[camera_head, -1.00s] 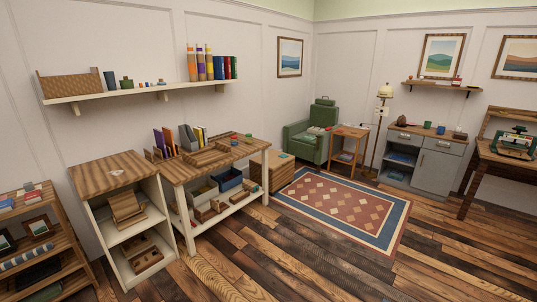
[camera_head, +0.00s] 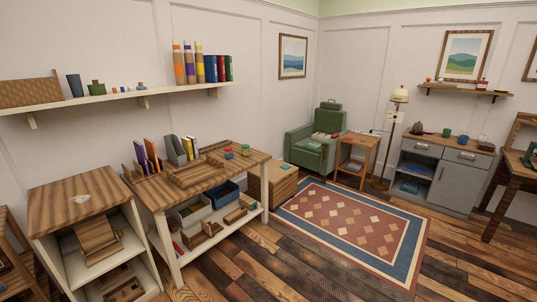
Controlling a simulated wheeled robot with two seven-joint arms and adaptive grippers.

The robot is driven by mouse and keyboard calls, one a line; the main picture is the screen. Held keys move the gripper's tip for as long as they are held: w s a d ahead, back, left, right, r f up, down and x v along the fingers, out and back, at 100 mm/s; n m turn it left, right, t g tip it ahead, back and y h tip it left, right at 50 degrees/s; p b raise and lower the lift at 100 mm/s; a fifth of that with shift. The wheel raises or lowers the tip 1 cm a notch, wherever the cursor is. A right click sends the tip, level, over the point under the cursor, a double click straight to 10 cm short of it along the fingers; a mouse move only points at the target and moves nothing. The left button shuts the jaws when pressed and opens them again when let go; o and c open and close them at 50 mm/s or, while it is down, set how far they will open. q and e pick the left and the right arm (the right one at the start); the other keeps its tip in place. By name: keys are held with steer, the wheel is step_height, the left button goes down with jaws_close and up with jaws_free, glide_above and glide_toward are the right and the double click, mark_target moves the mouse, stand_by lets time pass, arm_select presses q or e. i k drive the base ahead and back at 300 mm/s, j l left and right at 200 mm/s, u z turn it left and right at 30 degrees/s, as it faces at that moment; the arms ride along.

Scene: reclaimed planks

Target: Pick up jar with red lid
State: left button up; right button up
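A small item with a red top and a pale lower part (camera_head: 482,84) stands on the small wall shelf (camera_head: 450,90) at the upper right. It may be the jar with the red lid, but it is too small and far to be sure. Neither of my grippers is in view.
A grey cabinet (camera_head: 434,180) with mugs on top stands below that shelf. A floor lamp (camera_head: 391,130), side table (camera_head: 357,143) and green armchair (camera_head: 316,150) are to its left. A wooden workbench (camera_head: 205,175) stands at left. The patterned rug (camera_head: 410,245) and plank floor are clear.

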mark_target(228, 156)
steer(key=i, duration=1.8)
steer(key=i+l+u, duration=0.1)
steer(key=i, duration=1.7)
